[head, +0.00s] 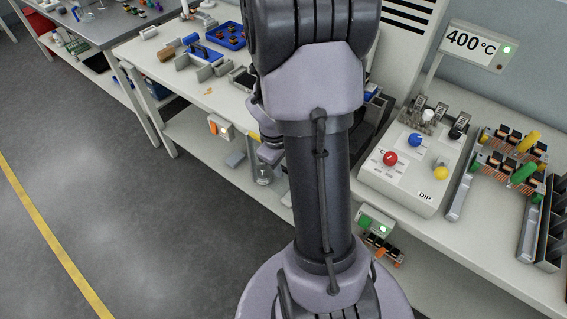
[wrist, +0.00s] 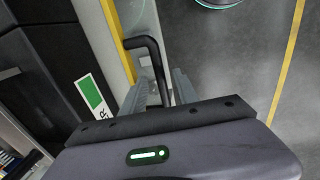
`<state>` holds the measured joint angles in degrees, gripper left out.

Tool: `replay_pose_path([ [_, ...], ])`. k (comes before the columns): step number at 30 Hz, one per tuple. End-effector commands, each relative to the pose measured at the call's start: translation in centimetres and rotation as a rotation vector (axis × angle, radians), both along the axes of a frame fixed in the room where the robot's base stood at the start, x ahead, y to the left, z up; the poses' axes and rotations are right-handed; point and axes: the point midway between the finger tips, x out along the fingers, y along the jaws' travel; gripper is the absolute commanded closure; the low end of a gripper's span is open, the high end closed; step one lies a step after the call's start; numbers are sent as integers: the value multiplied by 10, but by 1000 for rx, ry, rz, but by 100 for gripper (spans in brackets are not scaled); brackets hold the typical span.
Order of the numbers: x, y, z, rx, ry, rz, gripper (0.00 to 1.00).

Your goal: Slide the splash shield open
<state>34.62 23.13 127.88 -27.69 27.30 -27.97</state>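In the wrist view, a black bent handle (wrist: 157,62) runs down between the two grey fingers of my gripper (wrist: 163,88). Its top end bends left toward a pale strip with a yellow edge (wrist: 115,30). The fingers stand apart, with a gap showing beside the handle, so my gripper looks open around it. The handle's lower end is hidden by the gripper body. Whether this handle belongs to the splash shield cannot be told; no shield panel shows clearly.
In the head view, a control box marked DIP (head: 410,170) stands on the right bench, below a 400 °C display (head: 472,46). Circuit boards (head: 510,155) lie to its right. A blue tray (head: 222,36) sits on the left bench. The grey floor (head: 110,200) is clear.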

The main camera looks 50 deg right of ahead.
Motion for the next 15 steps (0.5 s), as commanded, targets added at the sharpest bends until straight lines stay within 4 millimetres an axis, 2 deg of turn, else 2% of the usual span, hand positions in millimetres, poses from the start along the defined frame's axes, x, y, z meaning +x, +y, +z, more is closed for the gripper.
replay_pose_path([
  [12, -1, 22, 127, -3, -5, 2, 64],
  [15, -2, 26, 149, -2, -4, 2, 64],
])
